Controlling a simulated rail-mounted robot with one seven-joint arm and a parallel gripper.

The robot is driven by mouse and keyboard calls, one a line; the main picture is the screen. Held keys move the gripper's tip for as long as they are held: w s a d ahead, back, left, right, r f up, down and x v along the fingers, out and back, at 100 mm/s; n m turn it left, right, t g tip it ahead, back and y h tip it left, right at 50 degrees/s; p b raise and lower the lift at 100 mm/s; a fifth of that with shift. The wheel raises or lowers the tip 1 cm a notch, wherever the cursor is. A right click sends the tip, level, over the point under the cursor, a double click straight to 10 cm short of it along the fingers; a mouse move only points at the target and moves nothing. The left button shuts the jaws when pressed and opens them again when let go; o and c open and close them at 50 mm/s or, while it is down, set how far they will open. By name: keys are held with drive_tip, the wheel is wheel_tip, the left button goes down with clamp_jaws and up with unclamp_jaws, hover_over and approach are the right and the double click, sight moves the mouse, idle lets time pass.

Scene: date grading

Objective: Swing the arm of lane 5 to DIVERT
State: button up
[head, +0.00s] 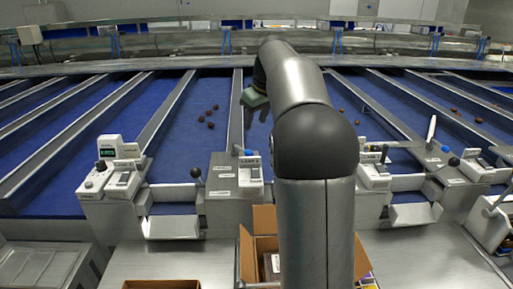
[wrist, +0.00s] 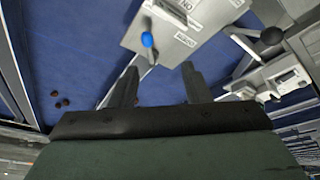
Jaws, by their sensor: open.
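My gripper (head: 254,98) hangs over the blue lanes in the head view, above and behind a grey control box (head: 237,180). In the wrist view its two fingers (wrist: 159,70) are spread apart with nothing between them. A blue-tipped lever (wrist: 147,40) stands on the grey box just past the fingertips, slightly toward the left finger. It appears to be the blue knob (head: 248,152) on the box in the head view. Labels on the box are too small or turned to read surely, so I cannot confirm the lane number.
A black ball lever (head: 196,173) stands left of the box. A box with a green display (head: 108,150) is farther left, and another blue knob (head: 445,148) is at right. Dates (head: 210,124) lie on the blue beds. An open cardboard box (head: 264,218) stands in front.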

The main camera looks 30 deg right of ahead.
drive_tip(key=d, duration=0.2)
drive_tip(key=p, duration=0.2)
approach(250, 151)
drive_tip(key=x, duration=0.9)
drive_tip(key=shift+c, duration=0.3)
clamp_jaws()
